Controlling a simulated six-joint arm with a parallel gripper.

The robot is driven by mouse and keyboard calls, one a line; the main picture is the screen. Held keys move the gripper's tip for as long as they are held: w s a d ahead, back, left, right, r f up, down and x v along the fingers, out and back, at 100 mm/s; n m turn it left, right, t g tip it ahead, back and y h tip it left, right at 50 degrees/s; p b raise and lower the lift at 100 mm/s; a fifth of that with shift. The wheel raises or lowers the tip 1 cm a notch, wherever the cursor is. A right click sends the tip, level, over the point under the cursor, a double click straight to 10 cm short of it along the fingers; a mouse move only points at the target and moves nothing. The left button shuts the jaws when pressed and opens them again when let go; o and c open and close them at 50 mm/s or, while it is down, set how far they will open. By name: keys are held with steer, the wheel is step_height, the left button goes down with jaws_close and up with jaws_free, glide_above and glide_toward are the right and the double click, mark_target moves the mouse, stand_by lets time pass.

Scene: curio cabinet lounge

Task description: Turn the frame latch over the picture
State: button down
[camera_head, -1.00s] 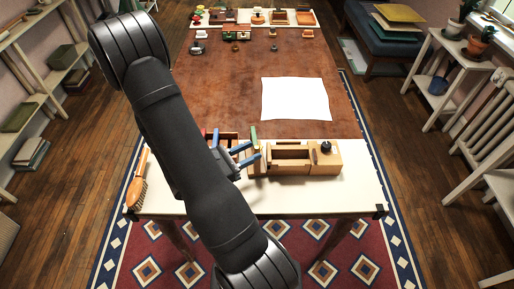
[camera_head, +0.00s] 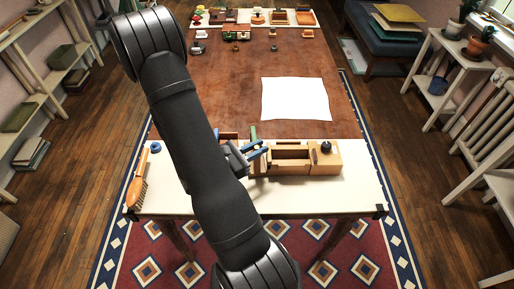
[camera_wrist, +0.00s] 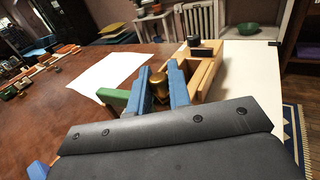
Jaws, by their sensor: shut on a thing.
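My gripper (camera_head: 258,152) is at the left end of a wooden box (camera_head: 330,165) on the near white table. In the wrist view its blue fingers (camera_wrist: 160,88) stand on both sides of a brass-coloured rounded piece (camera_wrist: 161,78) and are shut on it. I cannot tell for certain whether this piece is the frame latch. A green bar (camera_wrist: 113,97) lies just left of the fingers; it also shows in the head view (camera_head: 253,132). I cannot make out a framed picture; my arm and gripper hide part of the near table.
A black knob (camera_head: 326,147) tops the wooden box's right end. A white sheet (camera_head: 295,99) lies on the brown table behind. A brush (camera_head: 137,182) and a blue ring (camera_head: 155,147) lie at the left. The near table's right end is clear.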

steer(key=shift+n+t, duration=0.4)
steer(key=n+t+y, duration=0.3)
steer(key=t+y, duration=0.1)
steer(key=shift+s, duration=0.1)
steer(key=shift+n+t+y, duration=1.3)
steer(key=shift+n+y, duration=0.4)
steer(key=shift+y, duration=0.8)
steer(key=c, duration=1.4)
jaws_free()
steer(key=shift+o, duration=0.2)
steer(key=v, duration=1.7)
steer(key=shift+f, duration=0.15)
